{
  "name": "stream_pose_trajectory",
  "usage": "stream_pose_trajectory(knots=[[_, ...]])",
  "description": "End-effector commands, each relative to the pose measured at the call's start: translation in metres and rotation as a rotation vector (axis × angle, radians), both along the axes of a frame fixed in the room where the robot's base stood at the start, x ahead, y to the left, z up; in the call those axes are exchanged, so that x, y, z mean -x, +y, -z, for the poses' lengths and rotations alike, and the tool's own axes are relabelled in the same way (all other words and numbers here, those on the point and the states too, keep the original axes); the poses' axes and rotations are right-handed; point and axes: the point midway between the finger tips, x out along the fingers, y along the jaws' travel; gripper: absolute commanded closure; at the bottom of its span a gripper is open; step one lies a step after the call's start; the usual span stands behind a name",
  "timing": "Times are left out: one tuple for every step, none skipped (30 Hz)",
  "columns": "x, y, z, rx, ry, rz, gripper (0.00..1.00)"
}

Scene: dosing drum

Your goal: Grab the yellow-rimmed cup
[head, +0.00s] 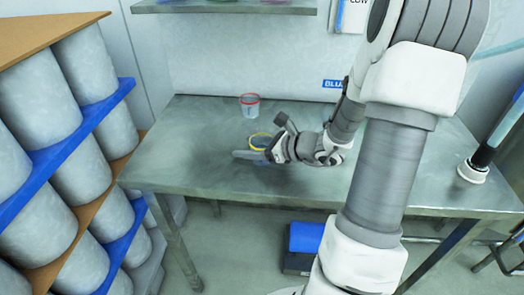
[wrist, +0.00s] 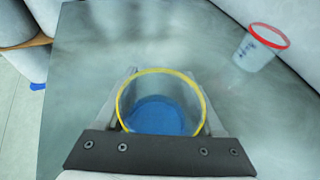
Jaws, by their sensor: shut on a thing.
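The yellow-rimmed cup (wrist: 199,95) is between the two fingers of my gripper (wrist: 160,100) in the wrist view. It is clear-walled with blue at the bottom. My gripper is shut on it, with a finger along each side. In the head view the cup's yellow rim (head: 261,135) shows at the middle of the table, partly hidden by my gripper (head: 262,152). I cannot tell whether the cup touches the table.
A red-rimmed cup (head: 250,108) stands behind on the metal table (head: 190,130); it is at the upper right in the wrist view (wrist: 255,52). Racked drums (head: 80,65) stand at the left. A shelf (head: 225,9) hangs above. The table's left part is clear.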

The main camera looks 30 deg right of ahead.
Motion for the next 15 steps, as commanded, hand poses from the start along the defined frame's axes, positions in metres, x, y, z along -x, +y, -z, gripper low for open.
stream_pose_trajectory(knots=[[0.0,-0.0001,-0.0001,0.0,0.0,0.0,0.86],[0.0,-0.0001,-0.0001,0.0,0.0,0.0,0.86],[0.0,-0.0001,-0.0001,0.0,0.0,0.0,0.86],[0.0,-0.0001,-0.0001,0.0,0.0,0.0,0.86],[0.0,-0.0001,-0.0001,0.0,0.0,0.0,0.86],[0.0,-0.0001,-0.0001,0.0,0.0,0.0,0.86],[0.0,-0.0001,-0.0003,0.0,0.0,0.0,0.86],[0.0,-0.0001,-0.0004,0.0,0.0,0.0,0.86],[0.0,-0.0001,-0.0009,0.001,0.0,0.0,0.86],[-0.0001,-0.0001,-0.0013,0.001,0.0,0.0,0.86],[0.0,-0.0001,-0.002,0.001,0.0,0.0,0.86],[0.0,-0.0001,-0.003,0.001,0.0,0.0,0.86],[-0.0001,-0.0001,-0.004,0.001,0.0,0.0,0.86],[0.0,-0.0001,-0.0051,0.001,0.0,0.0,0.86],[-0.0001,-0.0002,-0.007,0.001,0.0,0.0,0.86]])
